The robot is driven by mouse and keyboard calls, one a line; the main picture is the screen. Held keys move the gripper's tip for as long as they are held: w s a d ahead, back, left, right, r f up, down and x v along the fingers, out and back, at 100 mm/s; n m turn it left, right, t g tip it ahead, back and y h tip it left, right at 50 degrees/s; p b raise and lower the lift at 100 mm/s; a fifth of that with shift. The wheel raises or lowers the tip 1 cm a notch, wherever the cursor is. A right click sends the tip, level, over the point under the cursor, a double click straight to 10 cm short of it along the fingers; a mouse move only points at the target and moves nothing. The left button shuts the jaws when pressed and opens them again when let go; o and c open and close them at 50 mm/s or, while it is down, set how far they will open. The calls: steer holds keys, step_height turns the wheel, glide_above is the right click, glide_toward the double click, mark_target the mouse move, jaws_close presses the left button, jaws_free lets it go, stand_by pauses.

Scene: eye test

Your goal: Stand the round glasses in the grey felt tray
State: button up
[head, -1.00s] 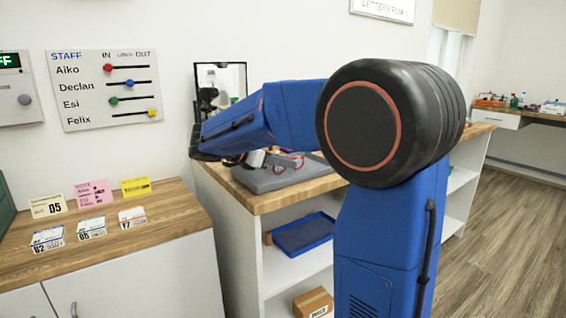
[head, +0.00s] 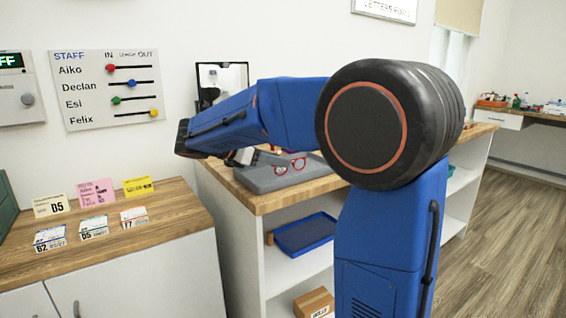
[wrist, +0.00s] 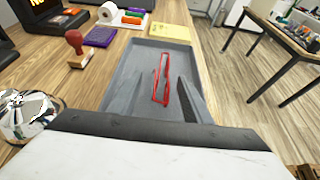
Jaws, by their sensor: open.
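The red-framed glasses (head: 290,164) are in the grey felt tray (head: 262,184) on the wooden counter. In the head view their lenses face me and they look upright. In the wrist view the glasses (wrist: 161,80) lie between and beyond the fingers of my gripper (wrist: 153,92), which is open and empty. The same tray (wrist: 135,68) stretches ahead under the fingers. In the head view my gripper (head: 243,157) is partly hidden by my arm, left of the glasses and above the tray. I cannot tell the lens shape clearly.
Beyond the tray in the wrist view are a yellow pad (wrist: 170,31) and a white roll (wrist: 107,12). To its left are a stamp (wrist: 75,42) and a purple pad (wrist: 100,36). A shiny clear object (wrist: 28,115) stands near left. A mirror (head: 222,80) stands behind the tray.

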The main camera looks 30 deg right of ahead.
steer(key=v, duration=0.8)
stand_by(0.4)
